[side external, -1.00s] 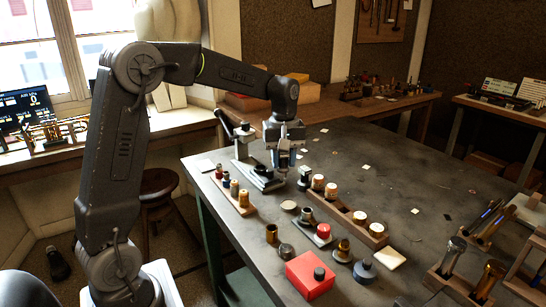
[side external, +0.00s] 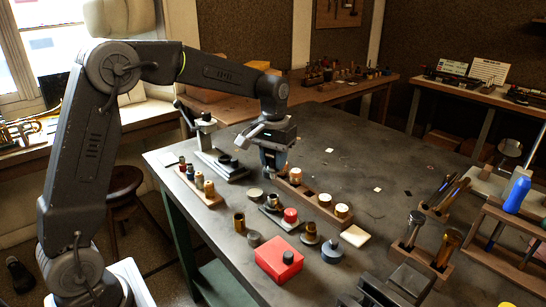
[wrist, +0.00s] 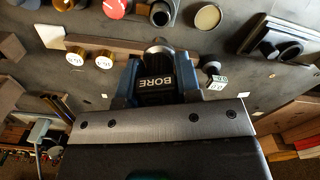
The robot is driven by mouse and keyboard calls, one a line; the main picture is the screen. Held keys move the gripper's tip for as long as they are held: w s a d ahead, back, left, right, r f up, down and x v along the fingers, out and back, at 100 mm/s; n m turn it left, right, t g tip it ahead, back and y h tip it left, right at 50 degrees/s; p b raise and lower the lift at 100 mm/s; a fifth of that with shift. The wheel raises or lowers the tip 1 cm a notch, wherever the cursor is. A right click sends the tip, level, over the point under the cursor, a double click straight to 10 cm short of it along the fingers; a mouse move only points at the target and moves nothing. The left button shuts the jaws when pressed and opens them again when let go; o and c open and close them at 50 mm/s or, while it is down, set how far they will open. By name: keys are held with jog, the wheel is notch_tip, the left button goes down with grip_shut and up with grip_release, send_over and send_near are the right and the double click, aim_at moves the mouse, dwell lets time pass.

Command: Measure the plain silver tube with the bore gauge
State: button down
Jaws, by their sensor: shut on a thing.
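My gripper (side external: 272,165) is over the back end of the wooden gauge rack (side external: 312,202). It is shut on the bore gauge, a dark block lettered BORE (wrist: 157,84) between the blue fingers in the wrist view. A round silver end (wrist: 157,46) shows just beyond the block. A hollow grey tube (side external: 272,200), probably the plain silver tube, stands on a small plate in front of the rack. It also shows near the top of the wrist view (wrist: 161,14). My gripper is apart from this tube. The gauge is mostly hidden in the side view.
A red-topped part (side external: 290,215) stands beside the tube. A brass tube (side external: 239,222), a red box (side external: 279,259) and a blue-grey weight (side external: 331,251) are nearer the front. A rack of small plugs (side external: 205,190) lies left. The table's right middle is mostly clear.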

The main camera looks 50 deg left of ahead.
aim_at(274, 167)
jog(key=shift+f, duration=2.25)
jog(key=shift+f, duration=1.85)
jog(key=shift+c, duration=2.1)
grip_release()
jog(key=shift+r, duration=3.5)
